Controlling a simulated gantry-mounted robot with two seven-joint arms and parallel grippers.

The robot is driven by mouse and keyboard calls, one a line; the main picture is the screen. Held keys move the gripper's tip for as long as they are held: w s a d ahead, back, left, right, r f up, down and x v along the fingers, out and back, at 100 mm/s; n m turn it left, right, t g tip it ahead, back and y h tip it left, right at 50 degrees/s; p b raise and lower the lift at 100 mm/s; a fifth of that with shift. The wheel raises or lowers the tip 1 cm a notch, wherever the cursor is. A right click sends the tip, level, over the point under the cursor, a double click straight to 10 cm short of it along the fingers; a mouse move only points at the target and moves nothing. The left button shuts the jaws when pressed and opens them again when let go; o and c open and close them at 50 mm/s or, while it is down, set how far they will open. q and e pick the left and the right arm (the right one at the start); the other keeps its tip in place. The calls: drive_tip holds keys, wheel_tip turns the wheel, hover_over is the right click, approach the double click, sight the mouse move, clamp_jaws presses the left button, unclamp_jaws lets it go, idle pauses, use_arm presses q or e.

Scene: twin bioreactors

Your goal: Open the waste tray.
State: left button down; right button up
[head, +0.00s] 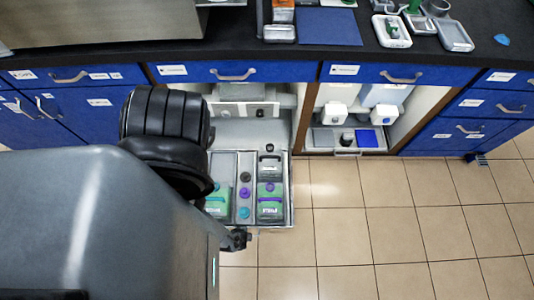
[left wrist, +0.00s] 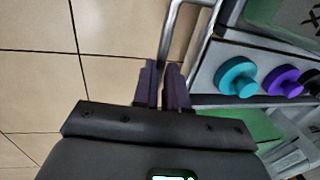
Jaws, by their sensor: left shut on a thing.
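The waste tray (head: 290,195) stands pulled out of the open cabinet bay, over the floor, in the head view. It holds green-labelled containers (head: 269,205) and several round caps in teal, purple and black. My left gripper (head: 240,238) is at the tray's front edge, partly hidden by my arm. In the left wrist view, my left gripper's dark fingers (left wrist: 168,75) are closed around the metal bar handle (left wrist: 169,35) at the tray's front. Teal (left wrist: 237,77) and purple (left wrist: 279,81) caps show just beside it. My right gripper is not in view.
A second tray (head: 345,149) with a blue item sits inside the right cabinet bay. Blue drawers with bar handles line the bench front. The tiled floor (head: 400,235) in front and to the right is clear.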

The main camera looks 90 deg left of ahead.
use_arm(q)
drive_tip(key=c, duration=1.2)
unclamp_jaws()
drive_tip(key=shift+w+d, duration=0.1)
drive_tip(key=shift+o, duration=0.2)
wheel_tip(320, 180, up, 10)
drive_tip(key=d+p, duration=0.2)
drive_tip(key=p, duration=0.6)
drive_tip(key=shift+r, duration=0.25)
